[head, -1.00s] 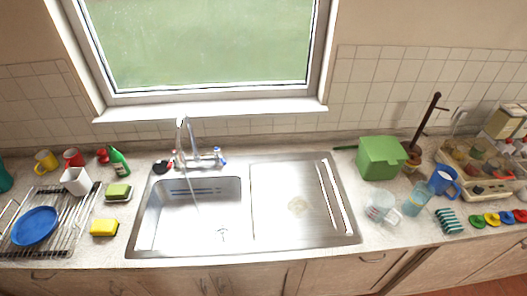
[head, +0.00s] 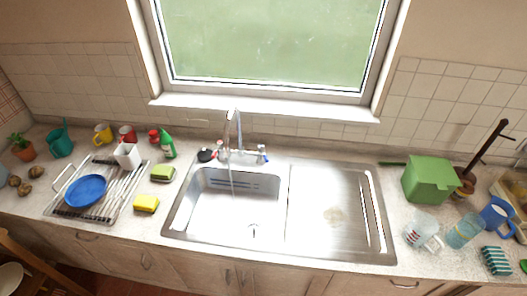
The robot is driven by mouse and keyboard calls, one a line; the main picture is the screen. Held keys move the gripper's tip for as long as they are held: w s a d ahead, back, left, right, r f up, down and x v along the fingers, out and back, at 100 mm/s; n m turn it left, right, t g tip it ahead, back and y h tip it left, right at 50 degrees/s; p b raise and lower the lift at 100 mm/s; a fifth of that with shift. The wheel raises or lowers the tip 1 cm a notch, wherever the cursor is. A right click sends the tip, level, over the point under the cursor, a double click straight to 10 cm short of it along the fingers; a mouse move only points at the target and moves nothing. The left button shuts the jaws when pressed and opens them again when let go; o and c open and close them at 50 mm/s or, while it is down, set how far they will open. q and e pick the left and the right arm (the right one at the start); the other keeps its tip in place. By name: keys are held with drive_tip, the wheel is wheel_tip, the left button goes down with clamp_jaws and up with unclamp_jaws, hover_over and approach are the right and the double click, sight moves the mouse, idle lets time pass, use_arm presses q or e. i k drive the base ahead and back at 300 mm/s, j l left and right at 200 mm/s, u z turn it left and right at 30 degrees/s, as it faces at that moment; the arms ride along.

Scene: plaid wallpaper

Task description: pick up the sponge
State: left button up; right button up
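A teal and white striped block (head: 496,260), possibly another sponge, is at the far right of the counter. Neither of my grippers shows in the head view.
The steel sink (head: 235,208) has a tap (head: 235,135) with a thin stream of water and a drainboard (head: 330,215). A rack (head: 125,185) holds a blue plate (head: 86,190) and white mug (head: 127,155). A green bottle (head: 167,144) stands behind the sponges. A green box (head: 430,178) stands right.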

sight(143, 203)
drive_tip(key=u, duration=1.25)
